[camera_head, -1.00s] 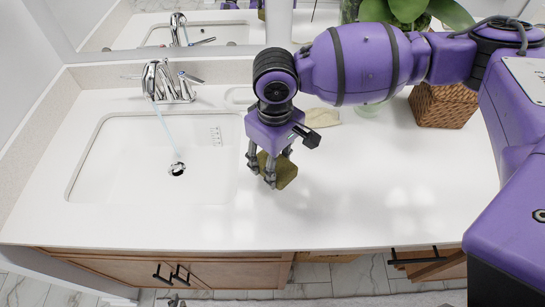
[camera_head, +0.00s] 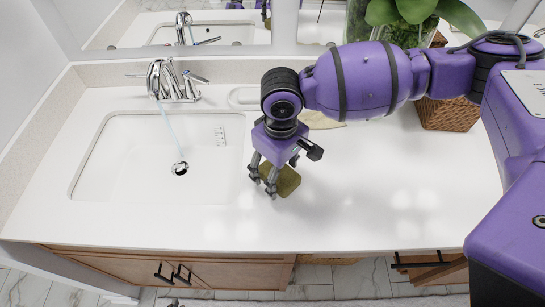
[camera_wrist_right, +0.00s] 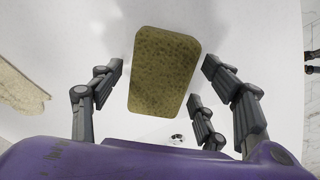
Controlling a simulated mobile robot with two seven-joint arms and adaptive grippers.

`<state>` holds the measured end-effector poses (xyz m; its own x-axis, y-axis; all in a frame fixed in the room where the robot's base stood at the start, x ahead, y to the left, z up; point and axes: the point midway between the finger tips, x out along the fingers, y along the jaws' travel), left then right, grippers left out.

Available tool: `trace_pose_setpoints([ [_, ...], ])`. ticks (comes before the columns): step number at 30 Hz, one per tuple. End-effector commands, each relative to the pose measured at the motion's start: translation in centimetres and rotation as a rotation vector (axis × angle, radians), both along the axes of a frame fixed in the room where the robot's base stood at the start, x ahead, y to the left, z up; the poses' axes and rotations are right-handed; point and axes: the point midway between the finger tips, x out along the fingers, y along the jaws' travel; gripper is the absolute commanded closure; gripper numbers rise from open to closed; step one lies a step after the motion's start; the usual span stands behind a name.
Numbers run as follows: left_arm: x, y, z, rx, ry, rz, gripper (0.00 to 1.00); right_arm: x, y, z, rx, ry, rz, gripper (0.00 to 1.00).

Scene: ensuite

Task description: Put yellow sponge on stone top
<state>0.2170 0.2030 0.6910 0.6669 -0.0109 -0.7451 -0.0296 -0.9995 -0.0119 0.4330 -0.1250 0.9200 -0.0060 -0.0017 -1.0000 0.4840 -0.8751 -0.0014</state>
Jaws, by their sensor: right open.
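The yellow sponge (camera_head: 287,181) is an olive-yellow block with rounded edges. It appears to lie on the white stone top (camera_head: 400,205), right of the sink and near the front edge. My right gripper (camera_head: 268,181) is just above it with the fingers pointing down, and partly hides it in the head view. In the right wrist view, the open fingers (camera_wrist_right: 163,75) stand apart around the sponge (camera_wrist_right: 165,85), with white gaps between it and them. My left gripper is not in view.
The sink (camera_head: 150,160) lies to the left, with a chrome faucet (camera_head: 165,80) running water. A woven basket (camera_head: 450,114) and a leafy plant (camera_head: 410,15) stand at the back right. A beige flat item (camera_head: 322,121) lies behind the gripper. The front right counter is clear.

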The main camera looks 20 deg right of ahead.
Motion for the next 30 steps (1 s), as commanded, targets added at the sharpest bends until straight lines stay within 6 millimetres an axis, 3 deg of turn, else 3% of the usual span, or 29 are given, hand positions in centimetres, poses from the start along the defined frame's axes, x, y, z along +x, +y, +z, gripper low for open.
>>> trace_pose_setpoints([
  [5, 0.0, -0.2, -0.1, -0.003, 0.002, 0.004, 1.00, 0.1, 0.0, 0.9, -0.001, -0.003, -0.001, 0.31],
  [15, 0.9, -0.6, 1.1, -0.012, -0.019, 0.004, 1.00, 0.2, 0.0, 8.0, 0.000, -0.007, 0.000, 0.31],
  [21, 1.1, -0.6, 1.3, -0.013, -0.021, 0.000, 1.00, 0.2, 0.0, 11.2, 0.001, -0.002, 0.000, 0.31],
  [30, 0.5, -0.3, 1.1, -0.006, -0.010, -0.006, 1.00, 0.1, 0.0, 12.3, 0.000, 0.002, 0.000, 0.31],
])
